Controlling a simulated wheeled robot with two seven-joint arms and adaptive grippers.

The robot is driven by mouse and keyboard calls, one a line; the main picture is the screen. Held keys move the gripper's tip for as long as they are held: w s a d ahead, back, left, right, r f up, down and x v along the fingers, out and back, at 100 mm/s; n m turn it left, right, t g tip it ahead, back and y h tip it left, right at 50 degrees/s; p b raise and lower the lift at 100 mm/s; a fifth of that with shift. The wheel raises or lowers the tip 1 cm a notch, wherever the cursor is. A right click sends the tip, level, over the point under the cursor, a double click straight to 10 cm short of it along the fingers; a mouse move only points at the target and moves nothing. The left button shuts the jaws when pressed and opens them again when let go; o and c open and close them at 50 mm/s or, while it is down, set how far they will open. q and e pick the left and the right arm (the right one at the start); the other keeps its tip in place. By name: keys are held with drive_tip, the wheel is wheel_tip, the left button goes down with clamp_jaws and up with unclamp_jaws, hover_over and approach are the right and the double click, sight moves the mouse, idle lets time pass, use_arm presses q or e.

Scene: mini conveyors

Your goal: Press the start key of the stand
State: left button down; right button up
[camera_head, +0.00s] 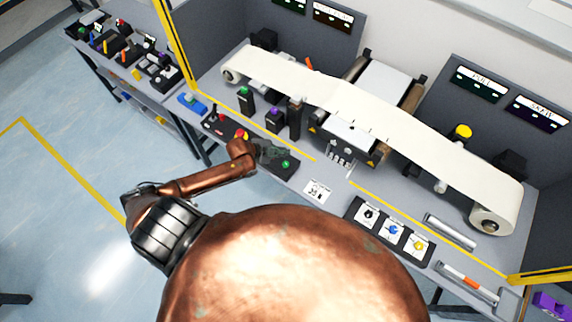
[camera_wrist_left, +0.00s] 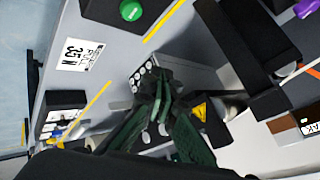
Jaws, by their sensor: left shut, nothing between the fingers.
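A green round button (camera_head: 286,164) sits on a dark box at the front edge of the stand; it also shows in the left wrist view (camera_wrist_left: 130,10). I cannot tell from any label whether it is the start key. My left gripper (camera_head: 272,153) is dark green, at the end of a copper arm, and hides part of this box in the head view. In the left wrist view its fingers (camera_wrist_left: 160,80) are together and empty, in front of a small panel of white round keys (camera_wrist_left: 140,78). Contact cannot be seen. My right gripper is not in view.
A red-and-yellow button (camera_head: 242,135) is left of the gripper. A cream belt (camera_head: 400,130) runs behind. A printed card (camera_head: 318,190) and a black panel with several coloured knobs (camera_head: 392,230) lie right. Yellow posts (camera_head: 172,45) frame the stand.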

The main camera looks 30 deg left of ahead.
use_arm(q)
drive_tip(key=b, duration=0.5)
hover_over(285, 165)
wheel_tip(285, 165, down, 7)
drive_tip(key=shift+a, duration=0.15)
drive_tip(key=shift+f+b, duration=0.5)
drive_tip(key=shift+f, duration=0.15)
idle(0.5)
drive_tip(key=shift+f, duration=0.3)
drive_tip(key=shift+f+b, duration=0.5)
idle(0.6)
drive_tip(key=shift+r, duration=0.1)
drive_tip(key=shift+r+p, duration=0.85)
drive_tip(key=shift+p, duration=0.05)
drive_tip(key=shift+r, duration=0.1)
